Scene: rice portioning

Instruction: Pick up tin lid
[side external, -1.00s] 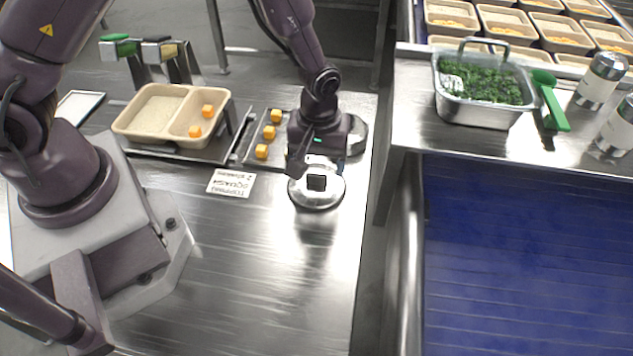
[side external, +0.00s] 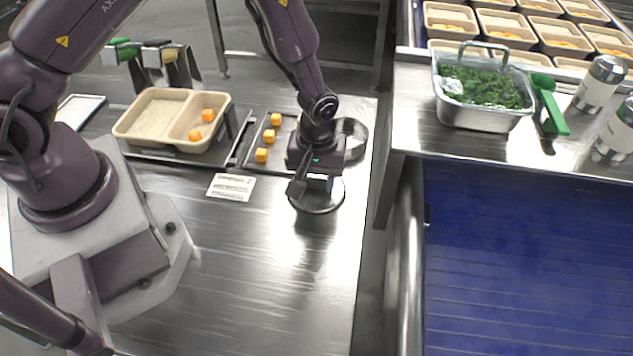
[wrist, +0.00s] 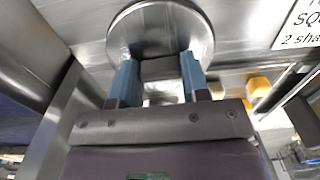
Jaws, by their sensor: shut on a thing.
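The tin lid (side external: 318,203) is a round, shiny metal disc with a dark block-shaped knob on top. It lies at the right side of the steel table, in front of the small tray. My gripper (side external: 318,183) is right over it and hides most of it in the side external view. In the wrist view the lid (wrist: 160,20) shows as a round disc, and my gripper's two blue fingers (wrist: 160,72) are on either side of the dark knob (wrist: 160,68), shut on it. I cannot tell whether the lid is clear of the table.
A round metal tin (side external: 353,140) stands behind my gripper. Orange cubes (side external: 269,136) sit on a tray, and a beige two-part container (side external: 155,118) holds more. A label card (side external: 231,187) lies left of the lid. The front of the table is clear.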

